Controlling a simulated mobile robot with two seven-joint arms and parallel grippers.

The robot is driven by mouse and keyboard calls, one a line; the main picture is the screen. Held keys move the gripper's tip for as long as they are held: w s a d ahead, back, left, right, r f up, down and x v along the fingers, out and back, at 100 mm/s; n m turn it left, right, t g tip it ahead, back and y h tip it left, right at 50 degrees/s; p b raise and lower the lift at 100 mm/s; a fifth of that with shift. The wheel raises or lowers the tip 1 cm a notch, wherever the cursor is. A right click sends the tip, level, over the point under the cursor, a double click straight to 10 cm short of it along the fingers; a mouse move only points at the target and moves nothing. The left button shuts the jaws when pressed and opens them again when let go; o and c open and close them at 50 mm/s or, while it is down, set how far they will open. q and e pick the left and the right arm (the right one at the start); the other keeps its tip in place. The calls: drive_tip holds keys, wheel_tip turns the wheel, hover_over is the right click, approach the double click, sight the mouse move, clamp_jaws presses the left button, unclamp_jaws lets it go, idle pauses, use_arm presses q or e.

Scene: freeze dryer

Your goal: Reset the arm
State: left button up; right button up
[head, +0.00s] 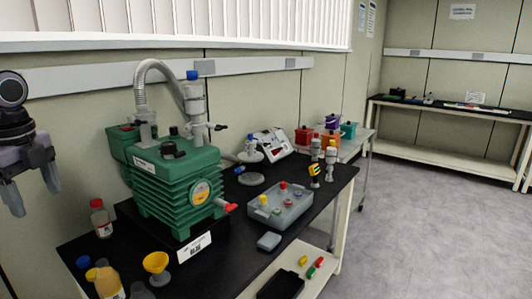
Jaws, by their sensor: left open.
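My left gripper (35,202) hangs at the left edge of the head view. It points down with its two grey fingers apart and nothing between them. In the picture it lies left of the green pump (178,184), in front of the wall and apart from everything on the black bench (225,262). My left wrist and part of the arm show above it; the rest is outside the frame. My right gripper and arm do not show.
Near the bench's left end stand a red-capped bottle (101,220), an orange bottle (108,283) and a yellow funnel (156,264). A grey tray (281,216) with small coloured items lies right of the pump. Open grey floor (430,215) stretches to the right.

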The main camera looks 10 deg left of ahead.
use_arm(q)
drive_tip(key=s+a+f+n, duration=0.2)
drive_tip(key=s+a+f, duration=0.15)
drive_tip(key=f, duration=0.35)
drive_tip(key=s+a+f+n+y, duration=0.1)
drive_tip(key=s+a+f+n, duration=0.1)
drive_tip(key=a+f, duration=0.35)
drive_tip(key=s+a+f+n, duration=0.2)
drive_tip(key=s+a+f, duration=0.15)
drive_tip(key=f, duration=0.35)
drive_tip(key=s+d+f+n+t, duration=0.1)
drive_tip(key=s+d+f+n, duration=0.1)
drive_tip(key=s+f, duration=0.5)
drive_tip(key=s+d+f+n+t, duration=0.1)
drive_tip(key=s+d+f+n, duration=0.15)
drive_tip(key=f, duration=0.95)
drive_tip(key=s+d+f+t+h, duration=0.1)
drive_tip(key=s+d+f+t, duration=0.1)
drive_tip(key=d+f, duration=0.7)
drive_tip(key=w+d+r+n+t+h, duration=0.1)
drive_tip(key=w+d+r+n+t, duration=0.1)
drive_tip(key=d, duration=1.2)
drive_tip(key=w+d+r+n+t+h, duration=0.2)
drive_tip(key=d+r+n+t, duration=0.1)
drive_tip(key=d, duration=1.2)
drive_tip(key=shift+r+t, duration=0.25)
drive_tip(key=shift+t, duration=0.15)
drive_tip(key=shift+n, duration=0.25)
